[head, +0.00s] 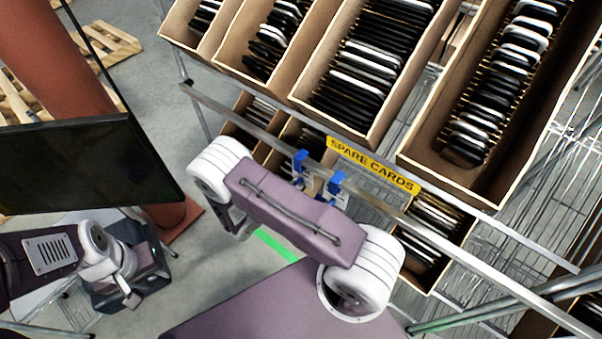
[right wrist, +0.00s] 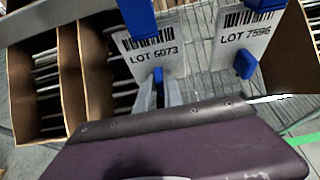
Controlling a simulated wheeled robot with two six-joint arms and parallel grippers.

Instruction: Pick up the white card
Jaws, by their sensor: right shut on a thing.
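Two white cards with barcodes hang side by side at blue clips in the right wrist view: one reads LOT 5073 (right wrist: 150,60), the other LOT 7596 (right wrist: 242,42). In the head view, they are partly hidden behind my right arm, below the blue clips (head: 301,160). My right gripper (right wrist: 160,92) is at the lower edge of the LOT 5073 card and is shut on it; the card is still at its clip. In the head view, my arm hides this gripper. My left gripper (head: 130,298) is low at the left, away from the cards; its jaws are unclear.
Cartons of black and white cards (head: 365,65) stand tilted on a wire rack. More cartons (head: 432,235) sit below. A dark screen (head: 80,165) stands at left. Floor shows between screen and rack.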

